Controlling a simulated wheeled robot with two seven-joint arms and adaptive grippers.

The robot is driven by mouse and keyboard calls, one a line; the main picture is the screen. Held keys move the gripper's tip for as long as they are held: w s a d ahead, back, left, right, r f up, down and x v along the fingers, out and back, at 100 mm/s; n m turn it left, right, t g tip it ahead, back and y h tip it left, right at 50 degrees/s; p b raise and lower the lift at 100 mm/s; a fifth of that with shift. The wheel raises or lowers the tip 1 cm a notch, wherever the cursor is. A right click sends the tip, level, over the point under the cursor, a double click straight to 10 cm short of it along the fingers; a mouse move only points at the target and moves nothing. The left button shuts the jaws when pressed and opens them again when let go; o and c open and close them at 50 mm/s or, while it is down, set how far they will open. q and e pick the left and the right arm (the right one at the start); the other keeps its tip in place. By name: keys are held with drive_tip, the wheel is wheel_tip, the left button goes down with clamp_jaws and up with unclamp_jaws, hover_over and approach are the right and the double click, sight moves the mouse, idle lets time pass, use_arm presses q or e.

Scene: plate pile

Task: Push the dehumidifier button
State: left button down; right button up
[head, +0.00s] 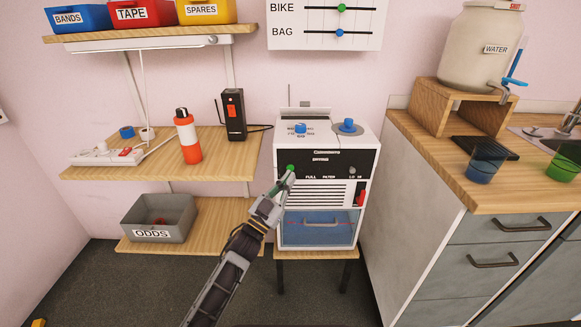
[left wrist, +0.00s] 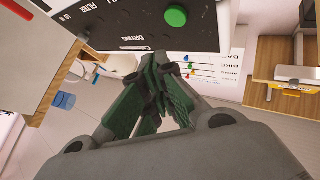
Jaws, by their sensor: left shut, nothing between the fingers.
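The dehumidifier (head: 326,224) is a white box on a small stand in the middle of the head view. Its black front panel has a round green button (head: 290,168) at the left. The green button also shows in the left wrist view (left wrist: 176,16), near the top edge. My left gripper (head: 287,180) is shut and empty, with its tips just below the button in the head view. In the left wrist view the closed fingertips (left wrist: 168,62) appear a little apart from the button. My right gripper is not in view.
Blue knobs (head: 348,125) sit on top of the dehumidifier, and a red switch (head: 361,195) is at its right front. A shelf (head: 225,160) with a bottle (head: 187,138) and a black device (head: 233,115) stands left. A wooden counter (head: 425,140) stands close on the right.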

use_arm(q)
drive_tip(key=shift+s+p, duration=0.65)
drive_tip(key=shift+s, duration=0.75)
idle(0.4)
